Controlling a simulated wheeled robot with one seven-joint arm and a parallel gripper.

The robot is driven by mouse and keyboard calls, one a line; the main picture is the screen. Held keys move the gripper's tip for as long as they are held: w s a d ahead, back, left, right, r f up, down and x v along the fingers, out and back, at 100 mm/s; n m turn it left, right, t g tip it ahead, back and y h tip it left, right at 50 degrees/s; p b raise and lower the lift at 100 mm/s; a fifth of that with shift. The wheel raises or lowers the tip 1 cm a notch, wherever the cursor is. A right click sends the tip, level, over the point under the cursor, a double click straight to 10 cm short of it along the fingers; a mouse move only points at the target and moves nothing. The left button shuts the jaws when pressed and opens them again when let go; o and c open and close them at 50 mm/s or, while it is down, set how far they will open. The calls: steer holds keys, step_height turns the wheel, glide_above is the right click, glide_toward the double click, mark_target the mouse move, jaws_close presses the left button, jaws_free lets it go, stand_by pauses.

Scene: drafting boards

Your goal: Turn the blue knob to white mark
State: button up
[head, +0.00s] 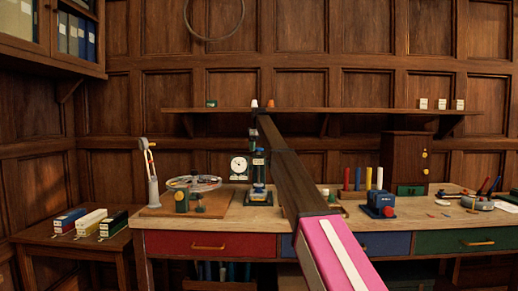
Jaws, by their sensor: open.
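A small blue device (380,204) with a dark base stands on the right half of the workbench. It may carry the blue knob, but a knob and a white mark are too small to make out.
On the workbench (430,211), a wheel device (194,184) and white dial (239,166) stand left. Coloured upright sticks (368,178) and a wooden cabinet (405,160) stand behind the blue device. A grey round pot (478,203) is right. My arm hides part of the bench.

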steer(key=c, duration=0.9)
steer(key=shift+c, duration=0.2)
steer(key=shift+n, duration=0.3)
